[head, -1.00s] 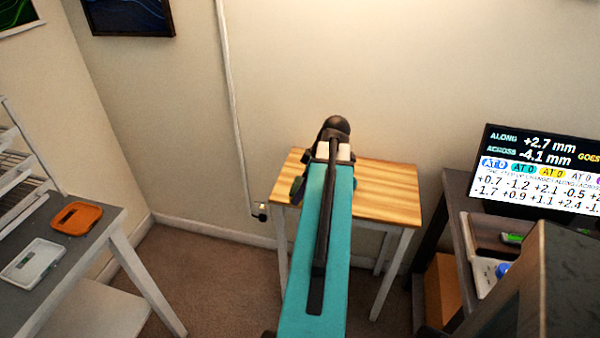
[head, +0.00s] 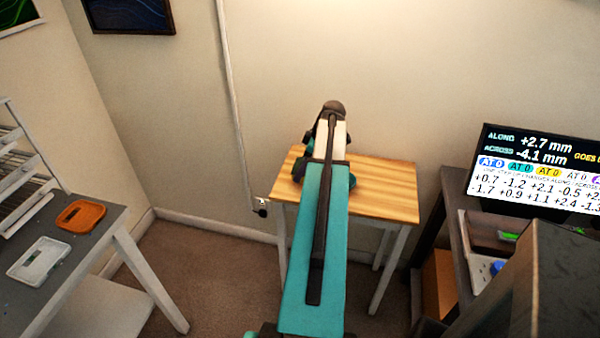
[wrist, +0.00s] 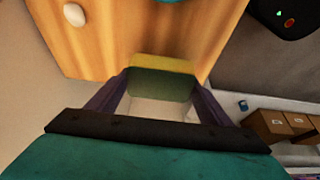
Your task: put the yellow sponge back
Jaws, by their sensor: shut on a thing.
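The sponge (wrist: 162,64), yellow with a dark green side, is between the two purple fingers of my gripper (wrist: 160,82) in the wrist view. My gripper is shut on it. Behind it in that view is a wooden surface (wrist: 95,45); I cannot tell whether the sponge touches it. In the head view my teal arm reaches over the small wooden table (head: 385,190) and hides my gripper and the sponge.
A grey bench at left holds an orange tray (head: 68,222) and a white tray (head: 22,272). A monitor (head: 540,180) stands on a dark desk at right. The wrist view shows a white round thing (wrist: 74,14), a black device (wrist: 288,20) and brown boxes (wrist: 272,128).

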